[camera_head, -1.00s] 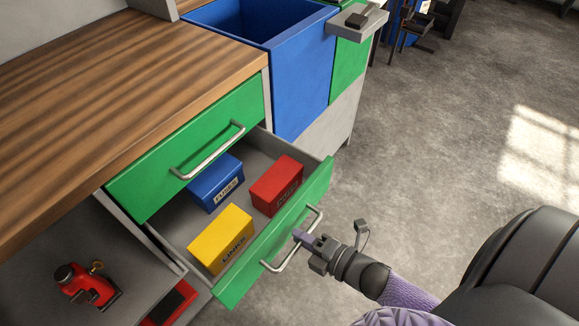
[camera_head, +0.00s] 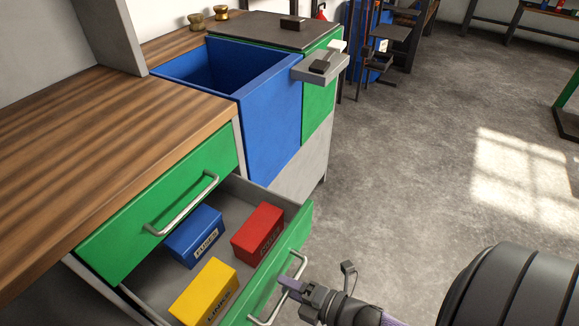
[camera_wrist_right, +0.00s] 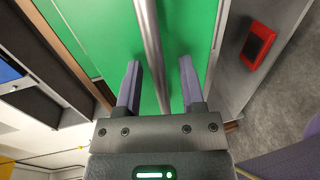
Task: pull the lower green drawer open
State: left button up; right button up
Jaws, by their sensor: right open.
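The lower green drawer (camera_head: 293,236) stands open under the closed upper green drawer (camera_head: 160,205). Inside it are a blue box (camera_head: 194,236), a red box (camera_head: 258,232) and a yellow box (camera_head: 204,291). My right gripper (camera_head: 288,284) is at the lower drawer's silver bar handle (camera_head: 299,264). In the right wrist view the two purple fingers (camera_wrist_right: 158,85) are apart, with the handle bar (camera_wrist_right: 152,50) running between them in front of the green face. Contact with the bar cannot be told. My left gripper is not in view.
A wooden worktop (camera_head: 110,140) lies above the drawers. A blue bin (camera_head: 272,120) stands beyond them, with a small grey shelf (camera_head: 322,68) jutting out at its right. The grey floor (camera_head: 400,170) to the right is clear.

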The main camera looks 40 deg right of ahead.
pick_arm(q)
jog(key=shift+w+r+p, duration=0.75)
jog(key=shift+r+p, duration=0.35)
jog(key=shift+p, duration=0.1)
pick_arm(e)
jog(key=v, duration=0.9)
jog(key=shift+s, duration=0.35)
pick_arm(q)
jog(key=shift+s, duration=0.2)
pick_arm(e)
jog(key=shift+d, duration=0.1)
